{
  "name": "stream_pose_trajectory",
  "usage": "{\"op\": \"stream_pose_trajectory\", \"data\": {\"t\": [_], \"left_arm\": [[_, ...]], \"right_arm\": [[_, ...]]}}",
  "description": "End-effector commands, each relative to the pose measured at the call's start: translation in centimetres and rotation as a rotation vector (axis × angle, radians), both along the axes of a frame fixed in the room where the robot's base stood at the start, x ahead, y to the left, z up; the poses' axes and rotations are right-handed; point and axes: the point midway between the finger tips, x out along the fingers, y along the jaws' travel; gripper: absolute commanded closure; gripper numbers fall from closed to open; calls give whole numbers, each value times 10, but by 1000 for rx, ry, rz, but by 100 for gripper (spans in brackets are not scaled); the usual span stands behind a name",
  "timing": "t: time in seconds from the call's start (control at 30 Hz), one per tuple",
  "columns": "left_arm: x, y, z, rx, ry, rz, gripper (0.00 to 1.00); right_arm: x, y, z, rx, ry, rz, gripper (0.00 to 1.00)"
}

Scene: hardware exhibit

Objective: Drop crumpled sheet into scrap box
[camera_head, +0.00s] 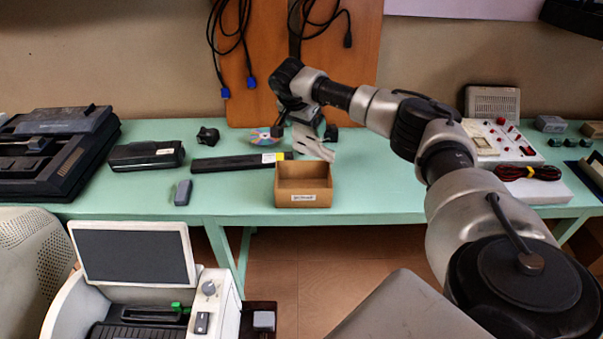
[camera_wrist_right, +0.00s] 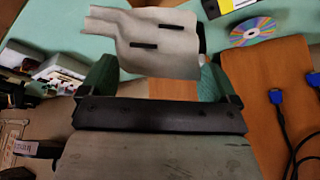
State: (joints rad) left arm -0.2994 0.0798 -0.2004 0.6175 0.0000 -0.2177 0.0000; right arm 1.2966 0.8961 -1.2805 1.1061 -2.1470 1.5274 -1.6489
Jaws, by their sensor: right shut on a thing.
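The crumpled sheet (camera_head: 313,147) is pale grey-white and hangs under my right gripper (camera_head: 305,133), just behind the scrap box. In the right wrist view the sheet (camera_wrist_right: 150,42) is bent and carries two dark strips; it lies across the space between the fingers of my right gripper (camera_wrist_right: 158,85), which is shut on it. The scrap box (camera_head: 303,198) is a small open brown box with a white label, at the front edge of the green table. Its visible inside looks empty. My left gripper is not in view.
On the table (camera_head: 380,188), a black bar (camera_head: 235,163), a disc (camera_head: 264,137) and a grey handset (camera_head: 183,192) are left of the box. A white device with red leads (camera_head: 505,143) is at the right. Orange panels (camera_head: 262,55) with hanging cables stand behind.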

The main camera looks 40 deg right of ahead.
Motion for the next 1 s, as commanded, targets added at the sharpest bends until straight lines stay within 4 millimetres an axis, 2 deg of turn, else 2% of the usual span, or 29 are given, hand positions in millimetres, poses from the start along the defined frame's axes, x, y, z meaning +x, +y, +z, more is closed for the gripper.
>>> {"op": "stream_pose_trajectory", "data": {"t": [0.03,0.4,0.77,0.8,0.83,1.0], "left_arm": [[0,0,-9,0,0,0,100],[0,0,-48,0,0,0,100],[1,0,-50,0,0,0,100],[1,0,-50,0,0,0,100],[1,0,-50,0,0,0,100],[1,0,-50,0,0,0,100]], "right_arm": [[0,0,-10,0,0,1,41],[0,1,-51,0,-1,1,41],[0,1,-53,0,0,2,41],[0,1,-53,0,0,2,3],[0,1,-53,0,0,2,0],[0,1,-53,0,0,2,0]]}}
